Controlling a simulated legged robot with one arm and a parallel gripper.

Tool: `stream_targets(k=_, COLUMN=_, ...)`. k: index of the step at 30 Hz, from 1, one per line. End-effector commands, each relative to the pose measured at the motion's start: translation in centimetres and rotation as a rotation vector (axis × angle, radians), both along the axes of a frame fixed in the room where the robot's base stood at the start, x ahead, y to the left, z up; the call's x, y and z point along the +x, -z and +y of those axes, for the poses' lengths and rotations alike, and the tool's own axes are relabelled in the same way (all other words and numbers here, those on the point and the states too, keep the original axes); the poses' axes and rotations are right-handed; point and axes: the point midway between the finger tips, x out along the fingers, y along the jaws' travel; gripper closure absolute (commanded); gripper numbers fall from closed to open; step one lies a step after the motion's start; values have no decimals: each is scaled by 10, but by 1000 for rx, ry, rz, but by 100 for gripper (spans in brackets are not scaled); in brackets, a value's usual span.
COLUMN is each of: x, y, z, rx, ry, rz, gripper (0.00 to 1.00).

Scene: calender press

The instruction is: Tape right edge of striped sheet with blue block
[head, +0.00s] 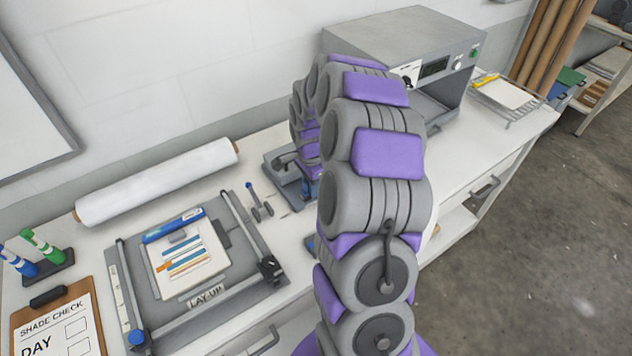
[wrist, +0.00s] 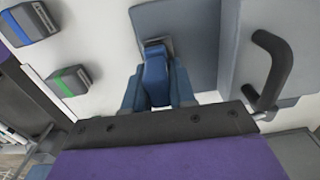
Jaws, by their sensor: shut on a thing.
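The striped sheet (head: 184,268), white with blue and orange stripes, lies on the grey lay-up board at the left in the head view. A labelled blue bar (head: 173,226) lies along its top edge. In the wrist view my gripper (wrist: 156,92) is shut on a blue block (wrist: 154,74), one blue-grey finger on each side. The block's grey far end is over or against a grey plate (wrist: 205,35); I cannot tell whether they touch. In the head view my arm hides most of the gripper. The sheet is not clear in the wrist view.
The lay-up board (head: 222,300) has side rails and dark clamps. A white roll (head: 158,181) lies behind it. A grey machine (head: 400,45) stands at the back right. The wrist view shows a black handle (wrist: 276,72), a blue-labelled box (wrist: 28,22) and a green-labelled box (wrist: 70,80).

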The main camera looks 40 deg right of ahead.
Motion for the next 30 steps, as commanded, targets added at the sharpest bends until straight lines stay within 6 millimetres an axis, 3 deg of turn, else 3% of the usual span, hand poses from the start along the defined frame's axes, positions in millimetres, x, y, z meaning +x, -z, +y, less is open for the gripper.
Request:
stream_targets(k=12, x=1, y=2, z=-11, rx=7, ry=0, rz=-3, gripper=99)
stream_targets(k=30, x=1, y=6, z=-5, rx=4, ry=0, rz=-1, gripper=99)
